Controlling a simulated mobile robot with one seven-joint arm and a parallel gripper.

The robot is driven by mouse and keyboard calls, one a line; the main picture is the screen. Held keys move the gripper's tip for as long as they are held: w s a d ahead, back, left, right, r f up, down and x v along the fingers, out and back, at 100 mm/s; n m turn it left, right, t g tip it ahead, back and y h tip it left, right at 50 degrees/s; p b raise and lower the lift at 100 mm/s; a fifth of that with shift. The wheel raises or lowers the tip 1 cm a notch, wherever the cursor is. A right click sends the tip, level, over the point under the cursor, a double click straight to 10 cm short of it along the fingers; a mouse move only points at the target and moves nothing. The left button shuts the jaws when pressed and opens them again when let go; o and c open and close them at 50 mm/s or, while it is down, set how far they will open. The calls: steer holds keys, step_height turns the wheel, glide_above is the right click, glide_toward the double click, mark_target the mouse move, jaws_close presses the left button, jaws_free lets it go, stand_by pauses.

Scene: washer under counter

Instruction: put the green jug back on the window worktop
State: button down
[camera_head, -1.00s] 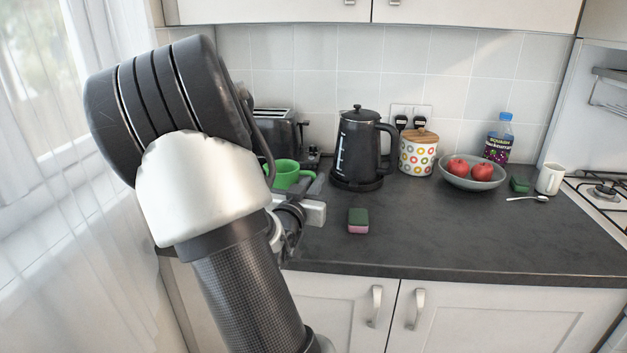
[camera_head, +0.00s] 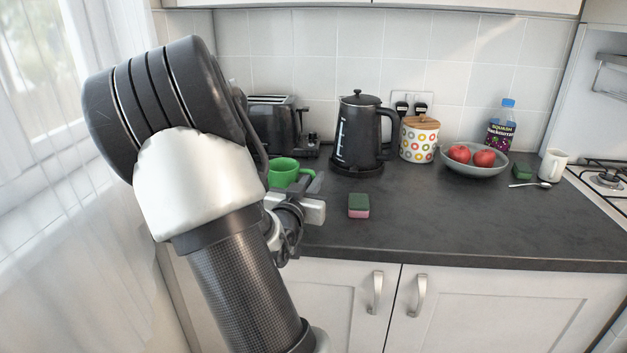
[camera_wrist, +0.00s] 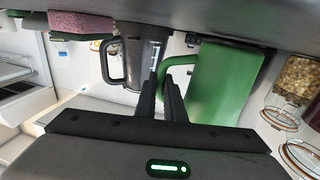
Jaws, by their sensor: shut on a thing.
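The green jug (camera_head: 284,172) is at the left end of the dark worktop (camera_head: 430,225) in the head view, in front of the toaster and partly hidden by my arm. My gripper (camera_head: 312,190) is beside it, its fingers mostly hidden there. In the wrist view, which is upside down, the green jug (camera_wrist: 225,85) is right of my gripper (camera_wrist: 164,85). The fingers are closed on its handle. The jug's base is near the worktop surface, but I cannot tell whether it touches.
A black kettle (camera_head: 357,135) and a toaster (camera_head: 272,125) stand behind. A green-and-pink sponge (camera_head: 358,206) lies right of my gripper. A spotted canister (camera_head: 419,140), fruit bowl (camera_head: 474,171) and squash bottle (camera_head: 501,133) are farther right. A curtained window is left.

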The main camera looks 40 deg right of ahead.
steer(key=shift+f+b, duration=0.4)
steer(key=shift+f, duration=0.05)
steer(key=c, duration=1.8)
jaws_free()
steer(key=shift+o, duration=0.2)
